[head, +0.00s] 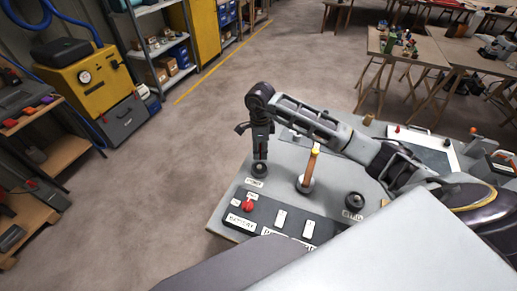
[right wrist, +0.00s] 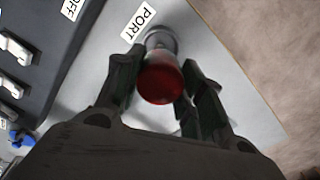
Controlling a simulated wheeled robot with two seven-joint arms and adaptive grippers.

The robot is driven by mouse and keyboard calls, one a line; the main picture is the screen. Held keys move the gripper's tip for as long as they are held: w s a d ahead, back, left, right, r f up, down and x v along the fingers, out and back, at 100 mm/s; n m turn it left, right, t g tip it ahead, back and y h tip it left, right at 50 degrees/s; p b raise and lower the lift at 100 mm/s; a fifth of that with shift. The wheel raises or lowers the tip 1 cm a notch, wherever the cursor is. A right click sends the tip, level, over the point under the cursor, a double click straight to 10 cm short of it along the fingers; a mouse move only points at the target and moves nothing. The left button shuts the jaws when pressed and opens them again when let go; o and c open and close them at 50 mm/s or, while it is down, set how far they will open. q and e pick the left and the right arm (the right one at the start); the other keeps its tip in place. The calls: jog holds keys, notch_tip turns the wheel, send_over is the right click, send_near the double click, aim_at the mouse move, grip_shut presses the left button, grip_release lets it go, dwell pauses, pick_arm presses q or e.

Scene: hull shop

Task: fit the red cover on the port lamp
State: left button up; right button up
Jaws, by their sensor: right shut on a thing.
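My right gripper (head: 260,155) points down over the near-left part of the grey bench top (head: 226,205). In the right wrist view its two fingers are shut on the red cover (right wrist: 161,82), a rounded red cap. The port lamp (right wrist: 160,42) shows as a grey round base just beyond the cover, beside the PORT label (right wrist: 138,22). In the head view the dark lamp base (head: 259,170) lies right under my fingertips. The cover lines up roughly with the lamp; I cannot tell whether they touch. My left gripper is not in view.
A switch panel (head: 268,213) with a red knob (head: 248,205) lies near the bench's front edge. An upright post with a yellow tip (head: 309,166) and another dark round fitting (head: 354,202) stand to the right. Open floor lies left of the bench.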

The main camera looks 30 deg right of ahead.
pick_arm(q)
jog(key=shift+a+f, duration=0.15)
pick_arm(e)
jog(key=shift+f, duration=0.25)
jog(key=shift+f, duration=0.15)
jog(key=shift+f+b, duration=0.75)
jog(key=shift+f, duration=0.7)
jog(key=shift+f+b, duration=0.45)
jog(key=shift+f, duration=0.05)
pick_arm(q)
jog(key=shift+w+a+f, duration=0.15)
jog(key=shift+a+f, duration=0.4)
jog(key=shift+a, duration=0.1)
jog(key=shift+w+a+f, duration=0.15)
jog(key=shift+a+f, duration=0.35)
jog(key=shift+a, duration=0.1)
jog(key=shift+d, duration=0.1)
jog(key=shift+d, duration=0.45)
